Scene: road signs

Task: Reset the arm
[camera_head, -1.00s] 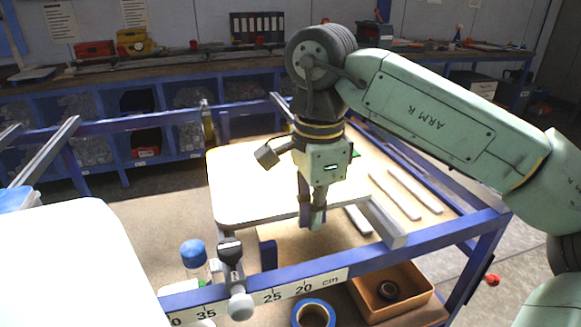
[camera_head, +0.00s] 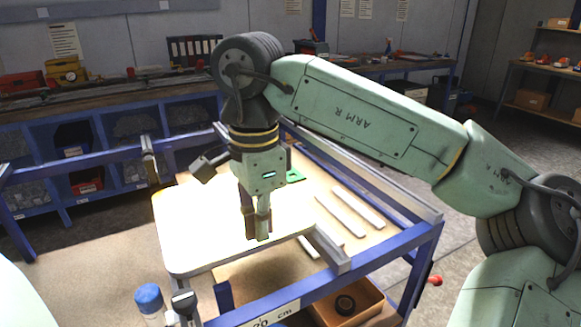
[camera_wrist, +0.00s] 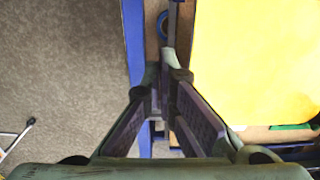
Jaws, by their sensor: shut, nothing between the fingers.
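My gripper (camera_head: 257,236) hangs below my arm, pointing down, its fingers together with nothing between them. In the head view its tips overlap the front part of a pale board (camera_head: 185,235) on the blue-framed bench; I cannot tell the gap below them. In the wrist view the fingers (camera_wrist: 168,72) meet near the middle. There a bright yellow panel (camera_wrist: 255,60) lies to their right and a blue frame bar (camera_wrist: 134,60) to their left.
A blue-capped bottle (camera_head: 149,298) stands at the bench's front left. Pale strips (camera_head: 340,213) lie right of the board. A brown box (camera_head: 350,305) sits under the bench's front rail. Shelves (camera_head: 545,70) stand far right, with open floor before them.

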